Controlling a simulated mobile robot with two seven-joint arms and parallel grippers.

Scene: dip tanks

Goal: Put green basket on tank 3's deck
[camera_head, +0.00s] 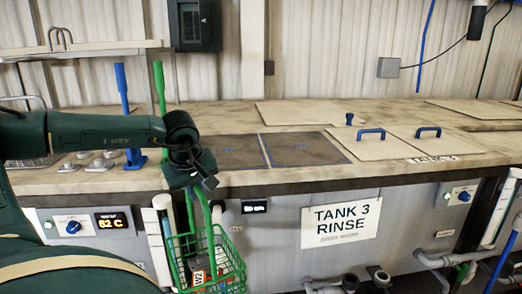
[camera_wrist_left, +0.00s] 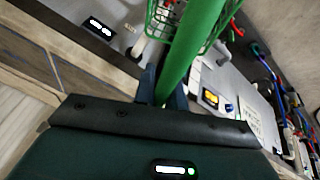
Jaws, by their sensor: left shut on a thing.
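The green basket (camera_head: 212,262) is a wire basket with a tall green handle (camera_head: 159,88). My left gripper (camera_head: 193,182) is shut on this handle, and the basket hangs below it in front of tank 3's front panel (camera_head: 275,250), lower than the deck's edge. The handle runs through the left jaws in the left wrist view (camera_wrist_left: 165,88), with part of the basket (camera_wrist_left: 160,18) behind it. An orange and dark labelled thing shows in the basket. Tank 3's deck (camera_head: 300,178) is a worn brown top. My right gripper is not in view.
Two dark blue-edged panels (camera_head: 303,149) lie on the deck, with pale lids (camera_head: 365,148) and blue handles (camera_head: 371,133) to their right. A blue upright tool (camera_head: 124,95) stands at left near small metal knobs (camera_head: 103,164). Pipes (camera_head: 430,260) run below right.

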